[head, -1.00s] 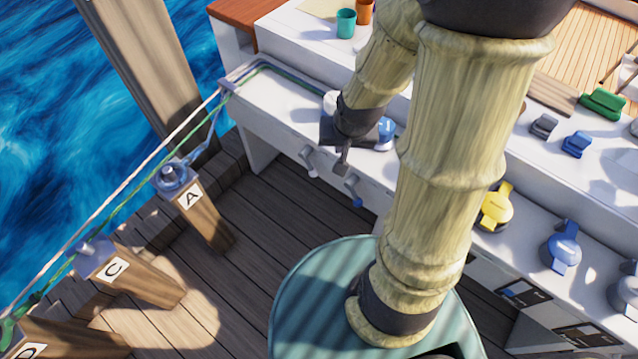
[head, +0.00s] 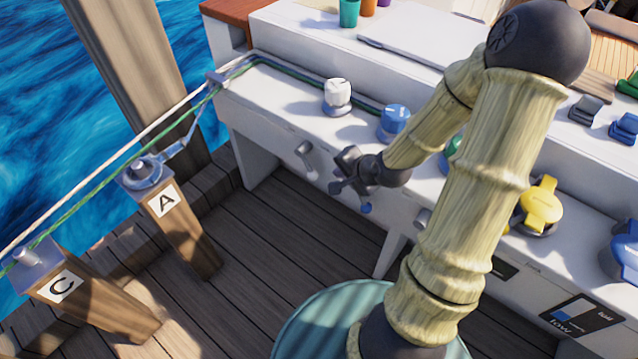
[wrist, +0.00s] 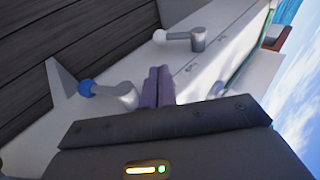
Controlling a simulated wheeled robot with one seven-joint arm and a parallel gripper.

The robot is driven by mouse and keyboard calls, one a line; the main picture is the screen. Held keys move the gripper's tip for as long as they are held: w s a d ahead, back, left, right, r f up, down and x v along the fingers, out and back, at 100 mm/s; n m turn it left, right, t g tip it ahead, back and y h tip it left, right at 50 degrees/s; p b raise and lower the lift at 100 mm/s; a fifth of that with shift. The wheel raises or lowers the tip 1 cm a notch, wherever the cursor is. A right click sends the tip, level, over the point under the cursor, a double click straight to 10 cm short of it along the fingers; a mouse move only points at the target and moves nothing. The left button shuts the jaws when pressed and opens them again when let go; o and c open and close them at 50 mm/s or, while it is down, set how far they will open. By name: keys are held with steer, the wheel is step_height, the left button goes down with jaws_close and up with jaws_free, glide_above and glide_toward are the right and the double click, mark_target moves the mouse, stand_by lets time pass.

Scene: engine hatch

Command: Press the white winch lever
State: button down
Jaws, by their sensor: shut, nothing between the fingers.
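The white winch lever (head: 307,160) sticks out of the front face of the white counter, below the white winch (head: 338,95). In the wrist view, the white lever (wrist: 185,38) has a grey shaft and a white knob at its left end. My gripper (head: 337,187) is shut and empty, in front of the counter face just right of the white lever and apart from it. In the wrist view its purple fingertips (wrist: 158,69) lie between the white lever and the blue-knobbed lever (wrist: 104,90). The blue knob (head: 365,208) shows just below my gripper in the head view.
A blue winch (head: 394,120) stands right of the white one, and a yellow winch (head: 540,205) is farther right. Green and white ropes run left past posts marked A (head: 166,200) and C (head: 62,287). The plank deck (head: 270,240) below the levers is clear.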

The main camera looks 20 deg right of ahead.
mark_target(315, 175)
steer(key=shift+r, duration=0.1)
steer(key=b+x, duration=0.6)
steer(key=x, duration=0.8)
